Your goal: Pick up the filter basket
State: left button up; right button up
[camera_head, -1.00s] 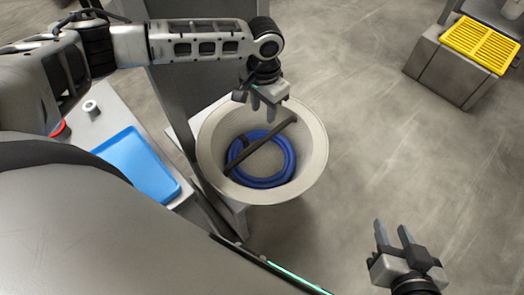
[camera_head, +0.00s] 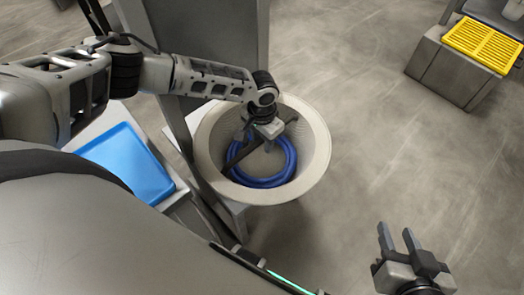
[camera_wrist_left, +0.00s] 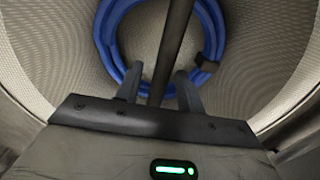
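The filter basket (camera_head: 318,150) is a pale, cone-shaped mesh bowl, upright left of the picture's middle in the head view. A dark bar (camera_head: 240,157) crosses it as a handle. A blue ring (camera_head: 263,182) lies inside, below the bar. My left gripper (camera_head: 260,139) is inside the basket's mouth at the bar. In the left wrist view its two fingers (camera_wrist_left: 158,85) stand apart, one on each side of the bar (camera_wrist_left: 170,45), with gaps visible. My right gripper (camera_head: 398,236) is open and empty at the lower right, away from the basket.
A blue tray (camera_head: 128,162) lies on a grey bench left of the basket. A grey upright panel (camera_head: 215,45) stands behind the basket. A grey block with a yellow grate (camera_head: 482,44) is at the top right. The floor between is clear.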

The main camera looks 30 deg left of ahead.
pick_arm(q)
jog(key=shift+f, duration=0.1)
jog(key=shift+c, duration=0.4)
grip_shut()
jog(key=shift+w, duration=0.1)
